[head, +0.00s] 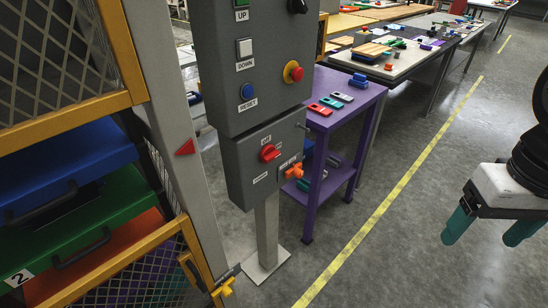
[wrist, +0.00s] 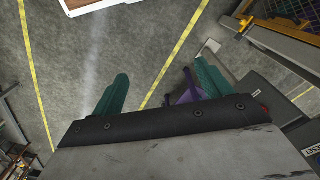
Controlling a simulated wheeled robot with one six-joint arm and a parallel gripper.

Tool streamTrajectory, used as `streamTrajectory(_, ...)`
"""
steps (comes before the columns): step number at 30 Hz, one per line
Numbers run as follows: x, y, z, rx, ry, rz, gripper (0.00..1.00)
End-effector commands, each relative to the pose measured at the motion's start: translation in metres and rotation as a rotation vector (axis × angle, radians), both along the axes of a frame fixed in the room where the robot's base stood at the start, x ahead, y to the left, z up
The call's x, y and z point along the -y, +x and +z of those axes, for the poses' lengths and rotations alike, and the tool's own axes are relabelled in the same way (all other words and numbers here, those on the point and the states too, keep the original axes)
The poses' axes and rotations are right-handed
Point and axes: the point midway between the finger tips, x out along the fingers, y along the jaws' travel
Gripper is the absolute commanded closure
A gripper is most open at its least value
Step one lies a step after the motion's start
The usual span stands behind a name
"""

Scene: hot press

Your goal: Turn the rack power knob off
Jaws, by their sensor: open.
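A red rotary knob (head: 269,153) sits on the front of the lower grey control box (head: 255,185). Small labels surround it, too small to read surely. An orange part (head: 294,172) sits below and right of it on the same box. My gripper (head: 480,240) hangs at the right of the head view, well apart from the box, with its two teal fingers spread and nothing between them. In the wrist view my gripper (wrist: 161,69) shows open fingers over the floor. The red knob's front cannot be made out there.
The upper panel (head: 228,65) carries several buttons, including a red-and-yellow one (head: 293,72). A yellow-framed cage rack (head: 130,60) with coloured drawers stands left. A purple table (head: 345,105) stands behind the box. Open floor (head: 400,240) lies between my gripper and the box.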

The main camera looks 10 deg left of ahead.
Motion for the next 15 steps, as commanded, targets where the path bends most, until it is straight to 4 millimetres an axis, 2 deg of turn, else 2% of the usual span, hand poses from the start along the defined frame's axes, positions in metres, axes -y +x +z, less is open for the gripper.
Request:
streamTrajectory(5, -0.006, 0.029, -0.037, -0.140, -0.035, 0.064, 0.22)
streamTrajectory(11, -0.016, 0.093, -0.092, -0.105, -0.085, 0.161, 0.22)
streamTrajectory(15, -0.030, 0.143, -0.139, -0.019, -0.101, 0.249, 0.22)
